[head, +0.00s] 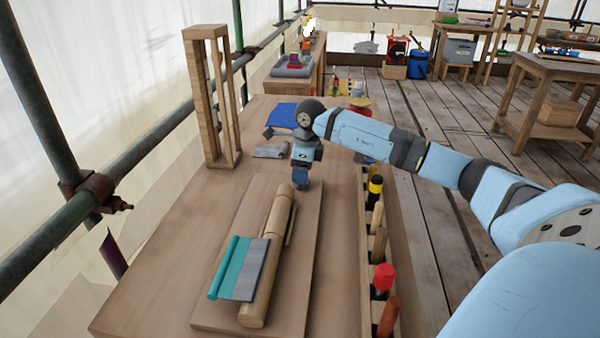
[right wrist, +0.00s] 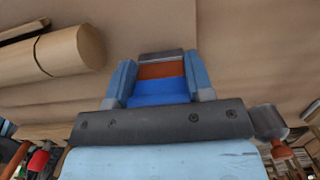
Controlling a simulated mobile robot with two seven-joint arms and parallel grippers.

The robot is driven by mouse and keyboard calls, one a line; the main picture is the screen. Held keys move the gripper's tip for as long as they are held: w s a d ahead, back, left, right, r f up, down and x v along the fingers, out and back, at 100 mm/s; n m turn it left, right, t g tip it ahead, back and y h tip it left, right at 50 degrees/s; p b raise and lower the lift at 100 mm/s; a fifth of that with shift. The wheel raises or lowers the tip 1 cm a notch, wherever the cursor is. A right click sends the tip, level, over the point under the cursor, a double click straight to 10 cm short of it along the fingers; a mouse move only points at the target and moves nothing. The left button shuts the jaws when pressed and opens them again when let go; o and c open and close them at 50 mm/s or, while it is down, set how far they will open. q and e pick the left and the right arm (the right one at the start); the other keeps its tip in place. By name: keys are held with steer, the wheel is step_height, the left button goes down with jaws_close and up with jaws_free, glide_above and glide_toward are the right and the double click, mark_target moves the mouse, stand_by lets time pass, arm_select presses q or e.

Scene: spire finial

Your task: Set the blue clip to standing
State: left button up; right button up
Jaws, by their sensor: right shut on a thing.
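My right gripper (head: 301,178) reaches down at the far end of a wooden board on the bench. In the right wrist view my right gripper (right wrist: 161,75) is shut on a blue piece (right wrist: 160,93) with an orange-brown band and a grey end; I take it to be the blue clip. It lies between the two blue-grey fingers. In the head view the clip cannot be told from the gripper. Whether it touches the surface below is unclear. My left gripper is not in view.
A round wooden post (head: 258,285) lies on the board (head: 308,240), with a teal and grey sheet (head: 238,268) against it. It also shows in the right wrist view (right wrist: 62,52). A wooden frame (head: 194,97) stands behind left. Tools in a rack (head: 384,278) line the right edge.

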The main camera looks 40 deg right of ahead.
steer(key=o, duration=0.9)
steer(key=r, duration=0.4)
steer(key=s+r+p, duration=0.1)
steer(key=r, duration=0.4)
steer(key=d+r+p, duration=0.1)
steer(key=r, duration=0.3)
steer(key=shift+s+d+r, duration=0.1)
steer(key=shift+s+r, duration=0.15)
steer(key=shift+r, duration=0.1)
